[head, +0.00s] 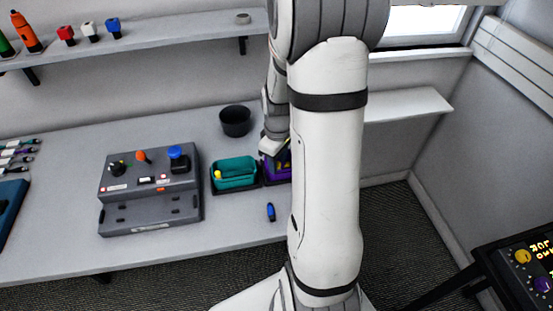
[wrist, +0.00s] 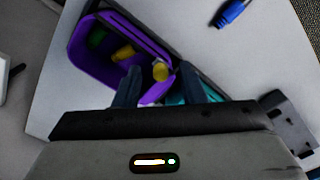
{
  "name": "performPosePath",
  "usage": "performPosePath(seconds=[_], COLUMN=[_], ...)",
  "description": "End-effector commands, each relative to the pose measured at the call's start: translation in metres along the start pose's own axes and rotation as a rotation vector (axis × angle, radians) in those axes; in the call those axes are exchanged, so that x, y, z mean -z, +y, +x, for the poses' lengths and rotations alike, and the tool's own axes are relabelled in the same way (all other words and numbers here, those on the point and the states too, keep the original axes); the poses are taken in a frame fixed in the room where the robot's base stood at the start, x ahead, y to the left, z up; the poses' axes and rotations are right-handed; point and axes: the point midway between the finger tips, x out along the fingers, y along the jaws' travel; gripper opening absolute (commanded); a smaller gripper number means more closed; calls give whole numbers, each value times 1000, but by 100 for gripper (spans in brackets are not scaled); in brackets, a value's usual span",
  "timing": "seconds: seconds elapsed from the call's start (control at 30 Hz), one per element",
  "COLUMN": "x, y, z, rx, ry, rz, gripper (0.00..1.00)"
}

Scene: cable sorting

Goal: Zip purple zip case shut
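The purple zip case (wrist: 92,52) is open in the wrist view, with a green item (wrist: 97,38) and a yellow item (wrist: 124,52) inside. A round yellow knob (wrist: 160,71) sits at the case's near right corner, beside a purple flap (wrist: 156,91). My gripper (wrist: 160,76) is open, with one finger on each side of the knob; I cannot tell whether either touches it.
A teal case (head: 236,181) with a yellow knob (head: 217,174) stands left of the purple case. A blue connector (head: 270,212) lies in front. A dark bowl (head: 236,121) stands behind, and a grey control box (head: 150,190) is further left.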

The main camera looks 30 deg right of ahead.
Motion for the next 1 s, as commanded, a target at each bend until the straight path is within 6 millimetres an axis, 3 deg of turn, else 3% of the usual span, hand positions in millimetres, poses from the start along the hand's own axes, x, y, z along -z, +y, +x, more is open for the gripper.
performPosePath(seconds=[0.07,0.5,1.0], x=[0,0,0], y=[0,0,0], z=[0,0,0], rx=[0,0,0], ry=[0,0,0], rz=[0,-1,-8], gripper=[37,1,0])
